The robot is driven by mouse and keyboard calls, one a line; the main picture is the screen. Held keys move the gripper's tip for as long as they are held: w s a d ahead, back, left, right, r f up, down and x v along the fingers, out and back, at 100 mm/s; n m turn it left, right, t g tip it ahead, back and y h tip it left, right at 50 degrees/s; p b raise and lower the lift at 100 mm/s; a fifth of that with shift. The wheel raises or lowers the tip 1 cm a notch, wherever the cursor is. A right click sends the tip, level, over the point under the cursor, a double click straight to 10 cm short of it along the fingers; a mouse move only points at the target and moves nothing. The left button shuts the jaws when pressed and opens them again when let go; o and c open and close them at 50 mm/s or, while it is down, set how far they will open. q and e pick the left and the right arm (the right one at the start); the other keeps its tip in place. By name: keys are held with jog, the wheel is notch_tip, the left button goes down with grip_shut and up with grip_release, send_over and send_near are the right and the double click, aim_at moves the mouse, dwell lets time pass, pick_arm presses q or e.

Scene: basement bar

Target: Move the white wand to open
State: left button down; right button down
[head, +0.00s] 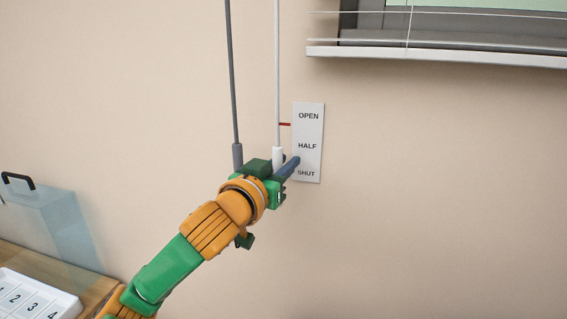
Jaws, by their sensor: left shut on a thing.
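The white wand (277,80) hangs down the wall to the left of a white label plate (308,130) reading OPEN, HALF, SHUT from top to bottom. My left gripper (275,168) is shut on the wand's thicker lower end, beside the plate, at a height between HALF and SHUT. The fingers hide the wand's bottom. A small red pointer (285,124) beside the wand reaches to the plate's left edge, just below the word OPEN. My right gripper is out of view.
A grey wand (233,80) hangs close to the left, its handle (237,156) near my gripper. A window blind (440,53) is at upper right. A clear box (45,215) and a numbered white tray (35,297) are at lower left. The wall at right is bare.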

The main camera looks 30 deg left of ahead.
aim_at(275, 171)
pick_arm(q)
jog(key=shift+r, duration=0.3)
jog(key=c, duration=0.8)
grip_release()
jog(key=shift+o, duration=0.2)
jog(key=shift+w+f, duration=0.15)
jog(key=s+b, duration=0.1)
jog(key=s, duration=0.2)
jog(key=s+b, duration=0.2)
jog(key=s, duration=0.1)
jog(key=shift+s+d+f, duration=0.1)
jog(key=shift+s+d, duration=0.1)
jog(key=shift+s, duration=0.4)
